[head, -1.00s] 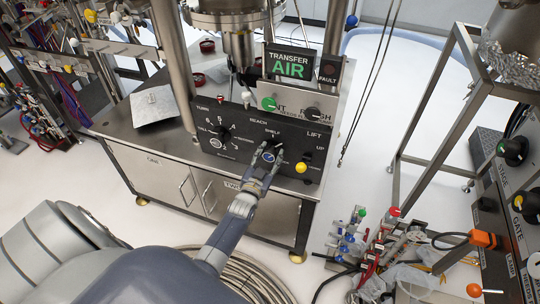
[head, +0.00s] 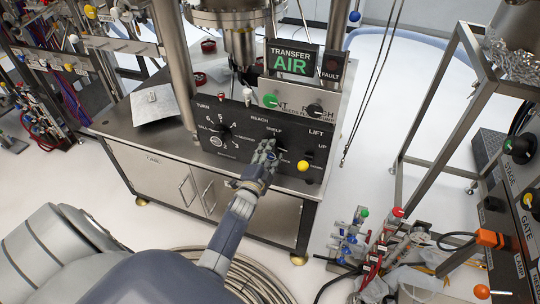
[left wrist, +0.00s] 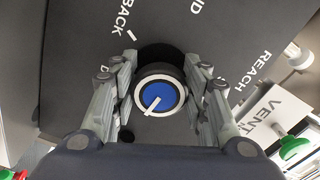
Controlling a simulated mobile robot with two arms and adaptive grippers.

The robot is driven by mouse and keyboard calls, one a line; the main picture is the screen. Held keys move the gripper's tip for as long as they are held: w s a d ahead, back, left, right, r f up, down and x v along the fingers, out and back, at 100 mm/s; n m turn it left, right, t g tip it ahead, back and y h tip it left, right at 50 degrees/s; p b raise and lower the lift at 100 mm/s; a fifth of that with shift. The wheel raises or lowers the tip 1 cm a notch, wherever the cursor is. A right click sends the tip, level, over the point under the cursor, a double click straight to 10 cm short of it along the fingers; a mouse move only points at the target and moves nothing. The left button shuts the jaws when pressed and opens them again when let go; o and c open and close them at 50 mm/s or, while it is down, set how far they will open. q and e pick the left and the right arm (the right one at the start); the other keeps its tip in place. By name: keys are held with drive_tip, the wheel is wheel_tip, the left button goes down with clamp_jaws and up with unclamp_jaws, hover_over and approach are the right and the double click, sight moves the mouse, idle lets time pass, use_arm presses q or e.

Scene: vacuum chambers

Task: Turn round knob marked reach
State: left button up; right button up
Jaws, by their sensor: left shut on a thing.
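The reach knob is a round black knob with a blue, white-ringed cap and a white pointer line (left wrist: 159,93). It sits on the dark control panel (head: 236,116) below the label REACH. In the left wrist view its pointer slants to the lower left. My left gripper (head: 268,150) is at the knob and hides most of it in the head view. In the left wrist view the two fingers of my left gripper (left wrist: 160,98) are shut on the knob from either side. My right gripper is not in view.
The turn knob (head: 223,134) is left of my gripper, and the yellow-tipped lift lever (head: 303,166) is close on its right. Above stand a green vent knob (head: 271,101), a black rough knob (head: 315,111) and a display (head: 291,60) reading TRANSFER AIR.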

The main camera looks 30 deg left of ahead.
use_arm(q)
drive_tip(key=m+b, duration=0.2)
drive_tip(key=m, duration=0.3)
drive_tip(key=shift+r+m, duration=0.1)
drive_tip(key=shift+m, duration=0.3)
idle(0.4)
drive_tip(key=o, duration=1)
drive_tip(key=shift+o, duration=0.2)
drive_tip(key=v, duration=1.2)
drive_tip(key=shift+a, duration=0.1)
